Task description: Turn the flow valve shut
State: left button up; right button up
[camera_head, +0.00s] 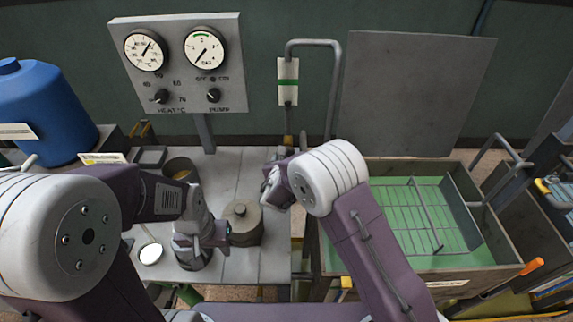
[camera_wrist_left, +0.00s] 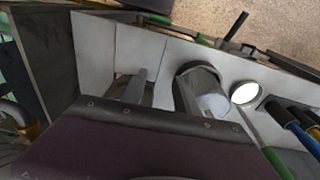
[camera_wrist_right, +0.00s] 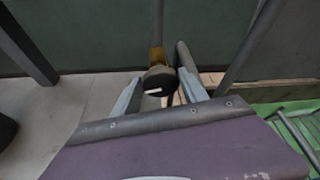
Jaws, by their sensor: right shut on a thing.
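The flow valve's dark round knob (camera_wrist_right: 158,82), with a white pointer line, shows in the right wrist view below a brass-coloured pipe piece. My right gripper (camera_wrist_right: 160,77) has its fingers on both sides of the knob and is shut on it. In the head view the knob is hidden behind my right wrist, below the green-banded flow gauge (camera_head: 288,82). My left gripper (camera_wrist_left: 160,85) has its fingers apart and holds nothing visible, over the grey bench near a metal cup (camera_wrist_left: 205,92).
A panel (camera_head: 177,62) with two dials and two knobs stands at the back. A lidded pot (camera_head: 241,221) sits on the bench (camera_head: 226,170) between my arms. A blue drum (camera_head: 42,110) is at left. A green-floored tank (camera_head: 384,222) with a wire rack is at right.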

pick_arm(q)
jog(key=shift+f, duration=0.8)
jog(key=shift+r, duration=0.1)
pick_arm(e)
jog(key=shift+f, duration=0.1)
jog(key=o, duration=1.3)
pick_arm(q)
jog(key=shift+a, duration=0.1)
pick_arm(e)
jog(key=shift+o, duration=0.2)
jog(key=shift+r, duration=0.2)
